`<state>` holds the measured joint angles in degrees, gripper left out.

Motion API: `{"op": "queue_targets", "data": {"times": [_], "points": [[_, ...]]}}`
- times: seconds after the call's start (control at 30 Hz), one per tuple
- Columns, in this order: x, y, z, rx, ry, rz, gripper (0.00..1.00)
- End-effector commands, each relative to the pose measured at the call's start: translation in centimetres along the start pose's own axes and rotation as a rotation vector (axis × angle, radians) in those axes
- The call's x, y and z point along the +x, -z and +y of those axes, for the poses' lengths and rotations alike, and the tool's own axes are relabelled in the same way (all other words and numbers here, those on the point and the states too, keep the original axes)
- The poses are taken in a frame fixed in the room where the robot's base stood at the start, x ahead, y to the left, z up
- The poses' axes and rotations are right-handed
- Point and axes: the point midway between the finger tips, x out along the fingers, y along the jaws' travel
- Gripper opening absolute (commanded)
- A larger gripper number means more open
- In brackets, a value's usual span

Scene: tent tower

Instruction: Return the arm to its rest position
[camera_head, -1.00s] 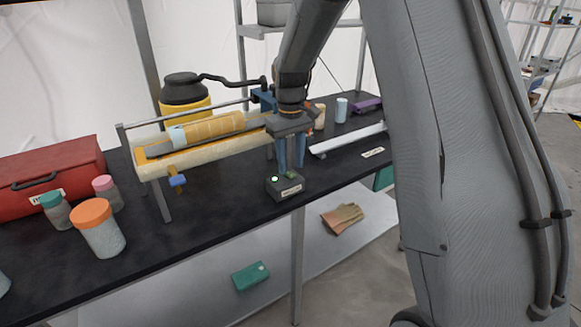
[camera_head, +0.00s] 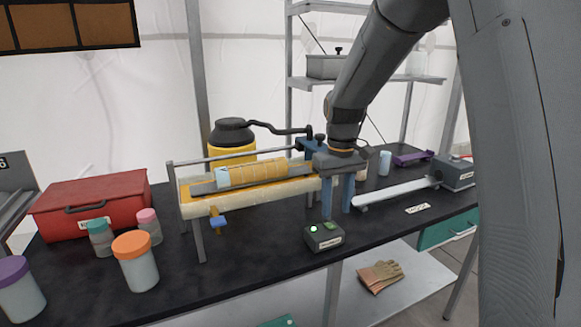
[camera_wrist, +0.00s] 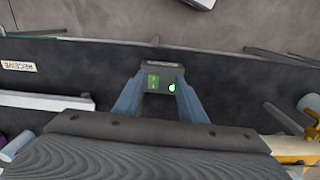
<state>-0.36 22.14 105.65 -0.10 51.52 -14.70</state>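My arm comes down from the upper right in the head view. My gripper (camera_head: 337,212) points down over the black bench, just above and behind a small dark box (camera_head: 325,238) with a lit green light and a green patch on top. Its two blue fingers are apart with nothing held between them. In the wrist view my gripper (camera_wrist: 158,84) also shows open, with the small box (camera_wrist: 160,78) beyond the fingertips. I cannot tell whether the fingers touch the box.
A cream trough (camera_head: 197,206) holding a yellow cylinder stands left of my gripper. A yellow canister (camera_head: 234,154) is behind it. A pale rail (camera_head: 395,194) lies to the right. A red case (camera_head: 88,204) and several lidded jars stand at the left. Gloves (camera_head: 381,276) lie on the lower shelf.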

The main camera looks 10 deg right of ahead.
Motion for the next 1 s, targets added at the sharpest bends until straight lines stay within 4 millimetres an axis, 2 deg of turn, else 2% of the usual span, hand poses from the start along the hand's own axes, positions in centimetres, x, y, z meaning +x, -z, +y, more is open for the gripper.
{"op": "queue_targets", "data": {"times": [0.03,0.3,0.4,0.5,0.67,1.0], "points": [[0.4,-2.2,-0.5,0.024,-0.001,0.005,0.38],[4.1,-14.5,-3.7,0.177,-0.008,0.056,0.38],[5.2,-18.0,-4.6,0.218,-0.009,0.070,0.38],[5.9,-20.4,-5.3,0.246,-0.009,0.079,0.38],[6.3,-21.8,-5.6,0.262,-0.009,0.084,0.38],[6.3,-21.7,-5.6,0.262,-0.009,0.084,0.38]]}}
